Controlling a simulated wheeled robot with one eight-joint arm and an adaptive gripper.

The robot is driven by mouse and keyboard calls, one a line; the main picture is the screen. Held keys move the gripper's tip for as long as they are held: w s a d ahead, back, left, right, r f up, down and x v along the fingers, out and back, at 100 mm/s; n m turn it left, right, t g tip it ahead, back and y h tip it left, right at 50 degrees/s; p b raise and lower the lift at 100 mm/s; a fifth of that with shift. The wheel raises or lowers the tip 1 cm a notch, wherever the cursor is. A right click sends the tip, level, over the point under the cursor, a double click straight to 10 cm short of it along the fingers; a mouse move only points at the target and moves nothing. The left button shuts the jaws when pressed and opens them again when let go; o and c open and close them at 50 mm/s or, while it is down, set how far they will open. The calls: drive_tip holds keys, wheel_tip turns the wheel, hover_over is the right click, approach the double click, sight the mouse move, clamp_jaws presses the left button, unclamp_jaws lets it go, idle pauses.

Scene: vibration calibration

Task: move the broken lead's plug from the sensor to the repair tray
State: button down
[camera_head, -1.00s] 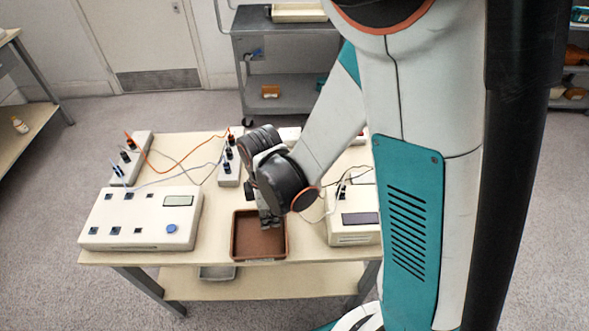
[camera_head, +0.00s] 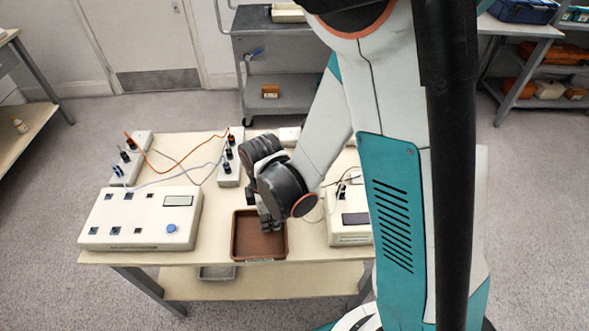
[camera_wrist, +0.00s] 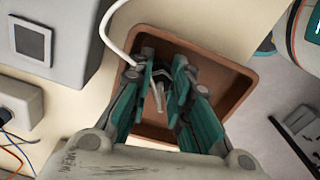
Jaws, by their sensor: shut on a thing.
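My gripper (camera_head: 270,226) is over the right part of the brown repair tray (camera_head: 243,244). The wrist view shows my gripper (camera_wrist: 163,68) with its teal fingers closed around a small plug (camera_wrist: 160,74), above the tray (camera_wrist: 232,92). A white lead (camera_wrist: 108,30) runs from the plug toward the top of that view. The fingers hide much of the plug, and I cannot tell whether it touches the tray floor. Which unit is the sensor is not clear from here.
A white unit with a blue knob (camera_head: 140,222) stands left of the tray. Another unit with a dark display (camera_head: 348,230) stands to the right, partly behind my arm. Terminal blocks (camera_head: 229,165) with orange and pale wires stand at the back.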

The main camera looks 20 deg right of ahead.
sight(270, 219)
drive_tip(key=shift+f, duration=0.2)
drive_tip(key=c, duration=1.4)
unclamp_jaws()
drive_tip(key=shift+r+p, duration=1.8)
drive_tip(key=shift+r, duration=0.7)
